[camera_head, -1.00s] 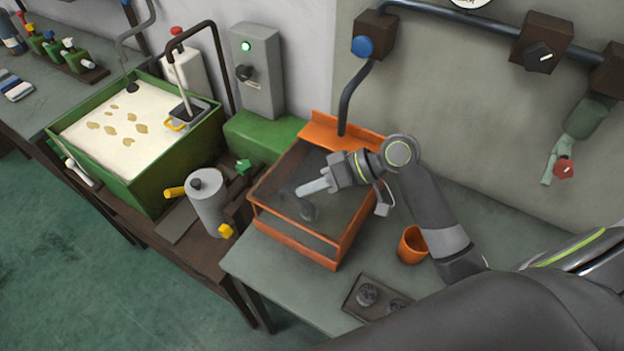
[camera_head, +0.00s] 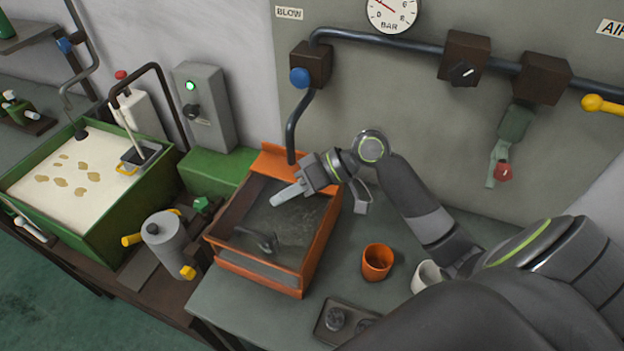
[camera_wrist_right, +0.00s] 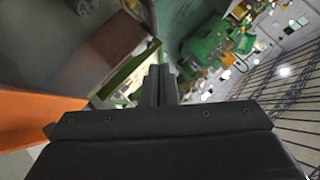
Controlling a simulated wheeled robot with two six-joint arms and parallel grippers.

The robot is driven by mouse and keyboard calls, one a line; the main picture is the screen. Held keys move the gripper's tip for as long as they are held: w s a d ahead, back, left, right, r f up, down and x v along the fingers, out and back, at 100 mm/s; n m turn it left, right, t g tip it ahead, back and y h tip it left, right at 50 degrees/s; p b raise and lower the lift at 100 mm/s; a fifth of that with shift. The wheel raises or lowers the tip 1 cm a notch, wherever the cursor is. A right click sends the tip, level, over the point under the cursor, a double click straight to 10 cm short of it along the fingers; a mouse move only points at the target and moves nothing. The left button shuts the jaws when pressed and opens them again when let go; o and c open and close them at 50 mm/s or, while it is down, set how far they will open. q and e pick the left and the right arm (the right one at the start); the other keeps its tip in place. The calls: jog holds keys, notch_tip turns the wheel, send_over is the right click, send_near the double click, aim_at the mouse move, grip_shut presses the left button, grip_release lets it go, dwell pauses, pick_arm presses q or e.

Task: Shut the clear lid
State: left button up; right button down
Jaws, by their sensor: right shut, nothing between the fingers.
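The orange box (camera_head: 316,247) stands on the grey bench in the head view. A grey see-through surface, seemingly the clear lid (camera_head: 290,228), shows within its orange frame. I cannot tell whether this lid lies fully down on the rim. A dark curved piece (camera_head: 258,240) shows in or under it near the front left. My right gripper (camera_head: 274,201) is shut and empty, reaching over the box from the right. Its fingers point left above the rear part; contact is unclear. The right wrist view shows the closed fingers (camera_wrist_right: 158,86) and orange at left. My left gripper is not in view.
An orange cup (camera_head: 377,262) and a white cup (camera_head: 428,276) stand right of the box. A dark tray (camera_head: 322,335) lies in front. A grey cylinder (camera_head: 168,240) and green tank (camera_head: 100,222) are left. Pipes and valves line the wall behind.

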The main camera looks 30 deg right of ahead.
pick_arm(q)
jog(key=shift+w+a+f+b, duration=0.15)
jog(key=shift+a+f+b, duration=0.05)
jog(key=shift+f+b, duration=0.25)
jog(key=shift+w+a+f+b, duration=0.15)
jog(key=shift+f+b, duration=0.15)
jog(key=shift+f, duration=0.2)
pick_arm(e)
jog(key=v, duration=0.5)
jog(key=shift+s+r, duration=0.2)
jog(key=shift+r, duration=0.35)
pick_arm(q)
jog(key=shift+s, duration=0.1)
